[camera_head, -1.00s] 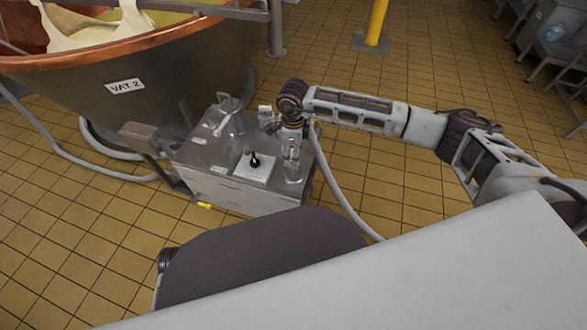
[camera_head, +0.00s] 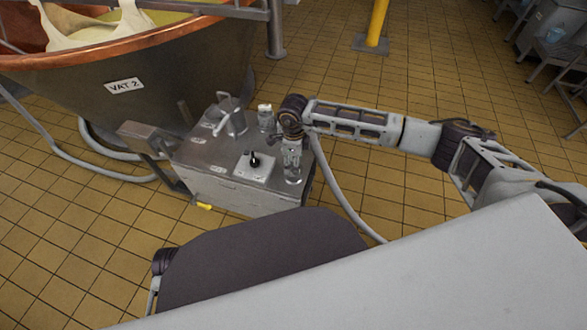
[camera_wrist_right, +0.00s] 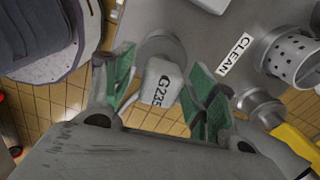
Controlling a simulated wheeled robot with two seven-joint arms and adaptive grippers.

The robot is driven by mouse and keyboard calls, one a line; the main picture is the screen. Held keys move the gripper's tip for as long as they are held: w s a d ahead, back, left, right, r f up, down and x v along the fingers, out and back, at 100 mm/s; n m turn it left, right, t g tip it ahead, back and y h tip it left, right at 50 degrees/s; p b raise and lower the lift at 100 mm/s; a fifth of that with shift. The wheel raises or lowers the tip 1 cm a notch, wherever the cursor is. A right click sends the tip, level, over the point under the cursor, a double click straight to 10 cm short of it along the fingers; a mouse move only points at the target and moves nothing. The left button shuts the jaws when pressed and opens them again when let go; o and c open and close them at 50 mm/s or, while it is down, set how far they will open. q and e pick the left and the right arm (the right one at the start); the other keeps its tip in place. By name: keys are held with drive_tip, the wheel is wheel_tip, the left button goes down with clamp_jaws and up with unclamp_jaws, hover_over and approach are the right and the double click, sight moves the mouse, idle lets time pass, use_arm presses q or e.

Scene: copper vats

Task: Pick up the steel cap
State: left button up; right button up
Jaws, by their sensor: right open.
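A small round steel piece with a pale tag marked G235, which I take to be the steel cap (camera_wrist_right: 166,46), is near the edge of a steel box top in the right wrist view. In the head view it seems to be the round steel piece (camera_head: 293,173) at the box's front right corner. My right gripper (camera_head: 292,157) points down just above it. In the wrist view my right gripper (camera_wrist_right: 162,88) is open, with green pads on either side of the tag; I cannot tell whether they touch it. My left gripper is out of view.
The steel box (camera_head: 235,190) also carries a black knob on a plate (camera_head: 254,163), a steel jar (camera_head: 265,117) and a handled steel piece (camera_head: 230,118). A perforated steel cylinder (camera_wrist_right: 294,58) is close right of the gripper. Copper-rimmed VAT 2 (camera_head: 170,85) stands behind.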

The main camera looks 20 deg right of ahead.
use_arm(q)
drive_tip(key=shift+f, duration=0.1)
use_arm(e)
drive_tip(key=c, duration=1.2)
drive_tip(key=shift+r, duration=0.15)
drive_tip(key=shift+w+r, duration=0.1)
drive_tip(key=shift+r, duration=0.4)
wheel_tip(320, 180, up, 8)
drive_tip(key=shift+f+p, duration=0.15)
drive_tip(key=shift+p, duration=0.75)
drive_tip(key=shift+r, duration=0.55)
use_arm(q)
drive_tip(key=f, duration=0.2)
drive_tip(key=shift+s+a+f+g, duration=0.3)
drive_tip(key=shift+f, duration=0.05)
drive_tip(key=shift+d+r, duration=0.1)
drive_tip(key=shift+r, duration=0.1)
